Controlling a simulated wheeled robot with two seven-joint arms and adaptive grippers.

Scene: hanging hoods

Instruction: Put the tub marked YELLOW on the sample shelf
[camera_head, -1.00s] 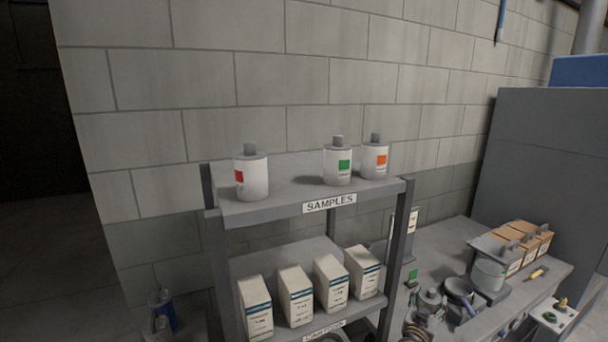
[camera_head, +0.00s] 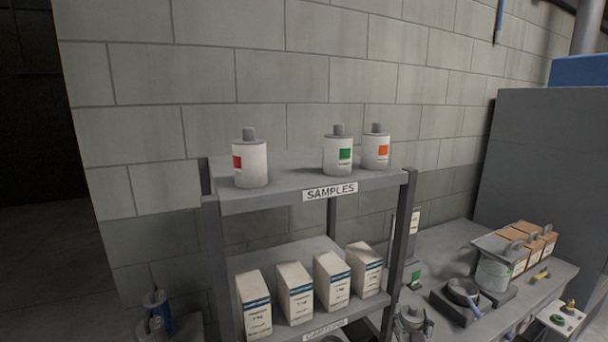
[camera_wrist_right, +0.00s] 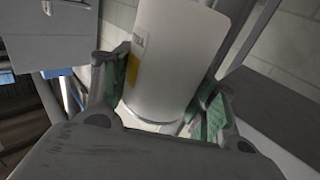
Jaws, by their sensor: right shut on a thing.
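The tub marked YELLOW (camera_wrist_right: 185,50) is white with a yellow patch and fills the middle of the right wrist view. My right gripper (camera_wrist_right: 158,88) is shut on it, with a green-padded finger on each side. In the head view my right gripper (camera_head: 413,325) shows only partly at the bottom edge, right of the shelf's front post and below the top board. The sample shelf (camera_head: 270,200), labelled SAMPLES, is the rack's top board. It holds tubs with red (camera_head: 250,163), green (camera_head: 338,155) and orange (camera_head: 376,151) patches.
The top board is bare between the red and green tubs. Several cartons (camera_head: 295,292) stand on the board below. The rack's right front post (camera_head: 401,245) rises near my right gripper. A bench (camera_head: 430,245) on the right carries a pan (camera_head: 462,290) and a pail (camera_head: 493,272).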

